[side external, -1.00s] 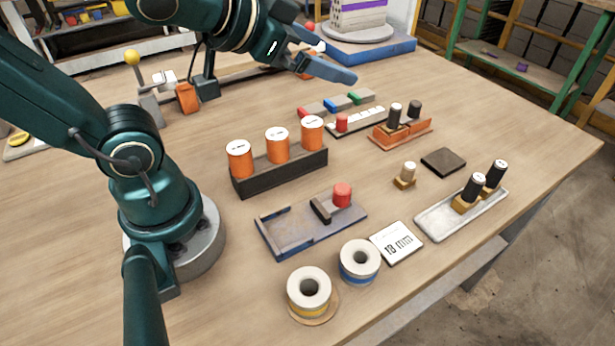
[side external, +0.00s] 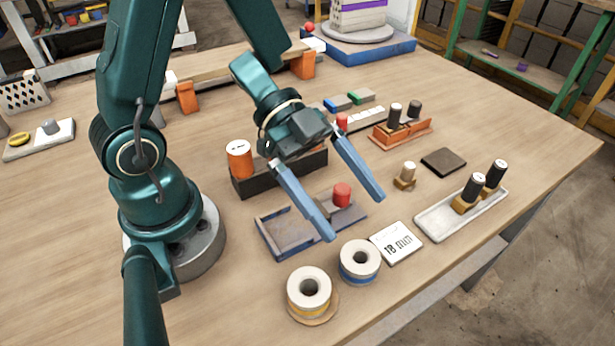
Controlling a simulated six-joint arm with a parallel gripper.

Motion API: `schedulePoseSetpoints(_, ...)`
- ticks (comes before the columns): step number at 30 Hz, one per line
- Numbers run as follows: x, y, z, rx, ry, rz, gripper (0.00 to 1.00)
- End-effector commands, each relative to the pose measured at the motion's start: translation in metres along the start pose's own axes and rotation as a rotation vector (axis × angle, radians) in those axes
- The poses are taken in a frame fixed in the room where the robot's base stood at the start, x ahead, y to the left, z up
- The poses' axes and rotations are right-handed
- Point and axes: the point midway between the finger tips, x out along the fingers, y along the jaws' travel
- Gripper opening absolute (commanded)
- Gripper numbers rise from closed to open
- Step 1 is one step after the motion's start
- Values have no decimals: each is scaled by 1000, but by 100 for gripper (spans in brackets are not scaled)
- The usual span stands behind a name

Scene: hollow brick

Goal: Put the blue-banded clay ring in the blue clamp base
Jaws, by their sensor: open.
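The blue-banded clay ring (side external: 360,262) stands on the table near the front, a pale spool shape with a dark hole in its top. The blue clamp base (side external: 284,232) lies behind and left of it, a shallow tray with a red knob (side external: 342,194) at its right end. No ring shows in the visible part of the base. My gripper (side external: 356,218) is open and empty, its blue fingers spread wide and pointing down toward the front. It hangs above the clamp base, apart from the ring, and hides part of the base.
A yellow-banded ring (side external: 309,292) on a round coaster stands left of the blue-banded one. An "18 mm" card (side external: 397,243) lies right of it. A pale tray (side external: 440,222) with black-topped pegs is at right.

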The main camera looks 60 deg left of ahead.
Motion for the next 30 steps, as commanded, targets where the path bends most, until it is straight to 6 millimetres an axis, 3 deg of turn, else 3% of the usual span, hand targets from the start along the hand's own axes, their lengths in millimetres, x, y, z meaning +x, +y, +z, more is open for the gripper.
schedulePoseSetpoints(9,14,0,26,-7,0,-2,100)
schedulePoseSetpoints(23,26,-1,49,-7,-1,-3,100)
schedulePoseSetpoints(27,35,0,61,-5,0,-2,100)
schedulePoseSetpoints(30,50,0,59,1,0,1,100)
